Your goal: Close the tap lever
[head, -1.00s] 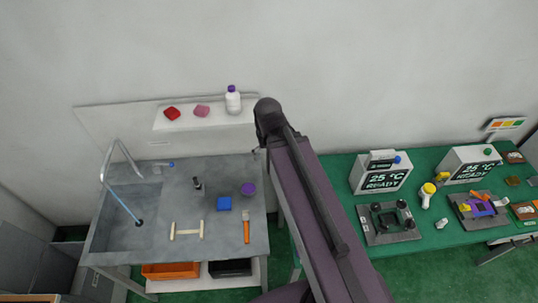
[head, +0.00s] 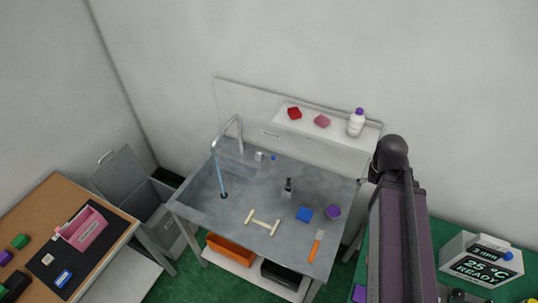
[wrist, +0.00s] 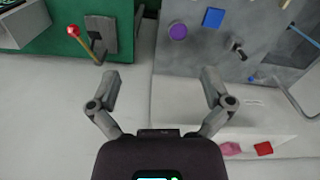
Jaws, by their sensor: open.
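The tap (head: 228,133) is a curved metal spout over the grey sink at the back left of the bench. A blue stream (head: 220,178) runs from it to the drain. The tap lever, with a small blue tip (head: 273,157), sits right of the spout, behind the basin. In the wrist view the blue tip (wrist: 251,78) is at the right, beyond my right finger, with the spout (wrist: 292,98) close by. My gripper (wrist: 161,82) is open and empty, apart from the lever. In the head view my arm hides the gripper.
On the bench are a blue block (head: 304,214), a purple disc (head: 333,211), a dark upright piece (head: 288,188) and a cream H-shaped piece (head: 262,222). A red-knobbed lever (wrist: 73,31) stands on the green table.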

